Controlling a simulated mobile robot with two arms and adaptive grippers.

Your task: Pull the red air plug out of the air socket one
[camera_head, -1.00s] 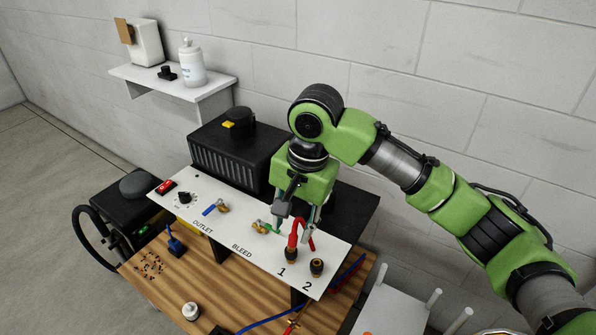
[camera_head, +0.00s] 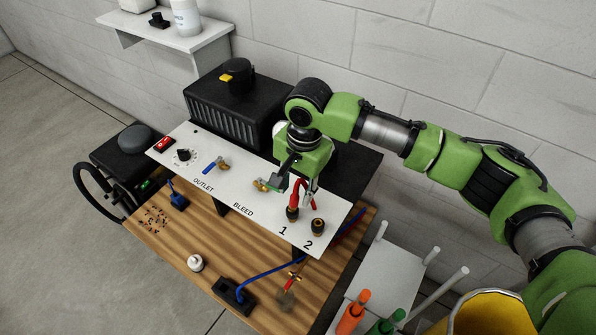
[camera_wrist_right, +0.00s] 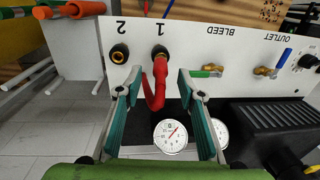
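The red air plug (camera_head: 295,196) sits in air socket one (camera_head: 292,214), the brass-and-black fitting above the "1" on the white panel (camera_head: 262,213). Its red tube bends back; the plug and tube also show in the right wrist view (camera_wrist_right: 157,85), below socket one (camera_wrist_right: 160,52). My right gripper (camera_head: 293,189) is over the panel's back edge by the plug. In the wrist view, its teal-padded fingers stand apart on either side of the red tube, with a gap on both sides. My left gripper is out of view.
Socket two (camera_head: 317,227) is empty, right of socket one. A green-handled bleed valve (camera_head: 263,185) is close to the left finger. Two gauges (camera_wrist_right: 171,136) sit behind the panel. A black ribbed box (camera_head: 236,104) stands behind. Orange and green handles (camera_head: 354,312) stand front right.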

